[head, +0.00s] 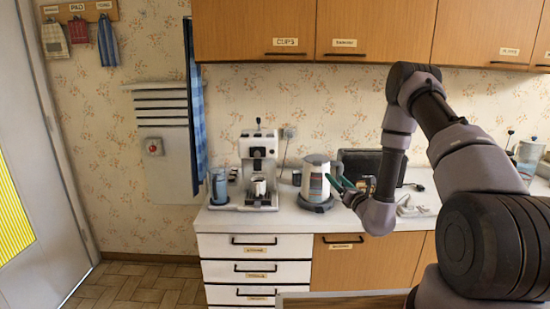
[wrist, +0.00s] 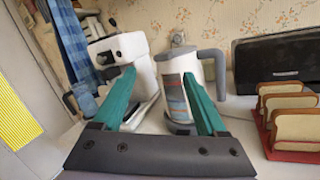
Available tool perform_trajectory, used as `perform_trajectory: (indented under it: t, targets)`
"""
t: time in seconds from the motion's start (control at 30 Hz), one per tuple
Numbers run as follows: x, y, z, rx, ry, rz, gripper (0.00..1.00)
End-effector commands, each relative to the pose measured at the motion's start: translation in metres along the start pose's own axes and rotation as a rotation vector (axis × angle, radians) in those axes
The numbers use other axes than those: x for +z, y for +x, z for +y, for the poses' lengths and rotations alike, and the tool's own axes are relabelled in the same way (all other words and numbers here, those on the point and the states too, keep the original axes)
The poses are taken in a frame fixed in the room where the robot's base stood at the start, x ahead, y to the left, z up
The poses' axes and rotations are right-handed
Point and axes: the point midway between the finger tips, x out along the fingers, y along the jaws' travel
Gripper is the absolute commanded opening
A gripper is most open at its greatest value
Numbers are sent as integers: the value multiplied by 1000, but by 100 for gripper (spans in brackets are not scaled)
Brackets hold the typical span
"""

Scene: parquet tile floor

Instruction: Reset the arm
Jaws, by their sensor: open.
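My arm reaches from the right side of the head view toward the counter. My gripper (head: 341,180) is at the counter, just right of the kettle in that view. In the wrist view its two green fingers (wrist: 160,102) are spread apart with nothing held between them. The white kettle (head: 315,178), with coloured stripes and a grey handle, stands upright on its base. It also shows in the wrist view (wrist: 176,92), behind the fingers, with the right finger overlapping it. I cannot tell whether the finger touches it.
A white coffee machine (head: 258,150) and a blue cup (head: 219,186) stand left of the kettle. A dark toaster (wrist: 282,60) and a red rack (wrist: 298,151) are at the right. Wooden cabinets (head: 345,30) hang above. The floor (head: 135,283) at left is clear.

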Motion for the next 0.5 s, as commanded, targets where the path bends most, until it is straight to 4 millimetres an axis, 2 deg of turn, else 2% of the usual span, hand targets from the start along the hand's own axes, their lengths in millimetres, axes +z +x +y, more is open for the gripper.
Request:
perform_trajectory:
  t: [0.03,0.17,0.27,0.3,0.37,0.4,0.5]
  targets:
    - [14,7,15,55,-11,-3,75]
    - [50,21,63,235,-48,7,75]
    - [86,23,113,419,-104,25,75]
    - [100,21,135,501,-136,37,75]
    - [118,13,166,618,-188,57,75]
    - [129,6,186,695,-227,74,75]
    - [153,-18,229,873,-342,119,75]
